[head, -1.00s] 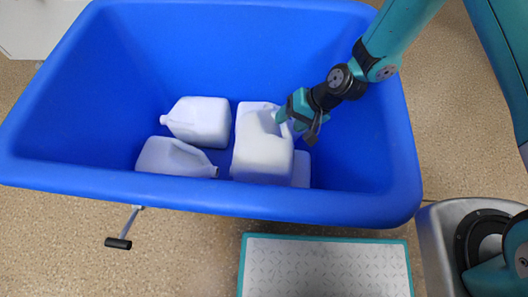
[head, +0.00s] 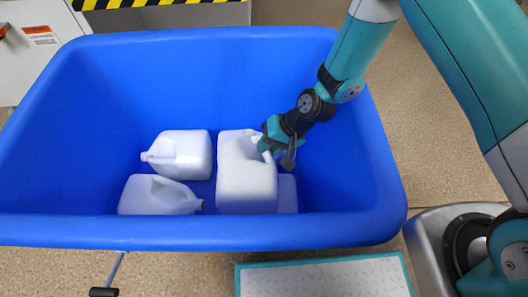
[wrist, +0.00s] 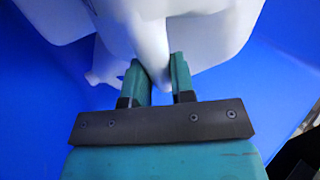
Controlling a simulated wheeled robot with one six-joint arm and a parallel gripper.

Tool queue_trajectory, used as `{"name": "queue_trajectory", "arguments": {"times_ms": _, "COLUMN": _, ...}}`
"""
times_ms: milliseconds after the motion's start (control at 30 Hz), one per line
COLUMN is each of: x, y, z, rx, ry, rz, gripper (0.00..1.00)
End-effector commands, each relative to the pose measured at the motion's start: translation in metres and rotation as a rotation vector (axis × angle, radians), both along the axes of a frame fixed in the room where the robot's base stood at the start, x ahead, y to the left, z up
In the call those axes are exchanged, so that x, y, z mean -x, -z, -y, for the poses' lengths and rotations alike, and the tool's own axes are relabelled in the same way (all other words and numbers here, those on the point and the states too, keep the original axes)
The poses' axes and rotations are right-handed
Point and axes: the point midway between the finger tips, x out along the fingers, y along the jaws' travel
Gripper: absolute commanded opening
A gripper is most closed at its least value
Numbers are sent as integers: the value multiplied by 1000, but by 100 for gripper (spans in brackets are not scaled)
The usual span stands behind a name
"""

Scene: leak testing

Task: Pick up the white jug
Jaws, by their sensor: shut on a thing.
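A white jug (head: 247,180) is upright in the middle of the blue bin in the head view. My gripper (head: 268,146) is at its upper right, on the handle side. In the wrist view my gripper (wrist: 161,78) is shut on the handle of the white jug (wrist: 205,25), with one teal finger on each side. Whether the jug touches the bin floor I cannot tell. Two more white jugs, one at the back left (head: 180,155) and one at the front left (head: 158,195), lie on their sides. Another white jug (head: 288,193) is mostly hidden behind the held one.
The blue bin (head: 215,232) has high walls around all the jugs. Free floor inside lies to the right. A teal-edged plate (head: 325,280) lies in front of the bin. A white cabinet (head: 40,60) and a black-and-yellow striped edge (head: 150,3) are behind it.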

Motion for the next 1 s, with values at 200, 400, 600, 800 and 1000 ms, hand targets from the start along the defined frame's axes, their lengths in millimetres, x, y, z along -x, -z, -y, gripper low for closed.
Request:
{"name": "queue_trajectory", "arguments": {"times_ms": 200, "x": -1, "y": -42, "z": 0, "rx": -2, "ry": 1, "rz": 4, "gripper": 6}}
{"name": "queue_trajectory", "arguments": {"times_ms": 400, "x": -1, "y": -104, "z": 0, "rx": -2, "ry": 1, "rz": 4, "gripper": 6}}
{"name": "queue_trajectory", "arguments": {"times_ms": 600, "x": 0, "y": -155, "z": 0, "rx": -1, "ry": 0, "rz": 4, "gripper": 6}}
{"name": "queue_trajectory", "arguments": {"times_ms": 800, "x": 0, "y": -184, "z": 0, "rx": -1, "ry": 1, "rz": 1, "gripper": 6}}
{"name": "queue_trajectory", "arguments": {"times_ms": 1000, "x": 0, "y": -192, "z": 0, "rx": 0, "ry": 1, "rz": -1, "gripper": 6}}
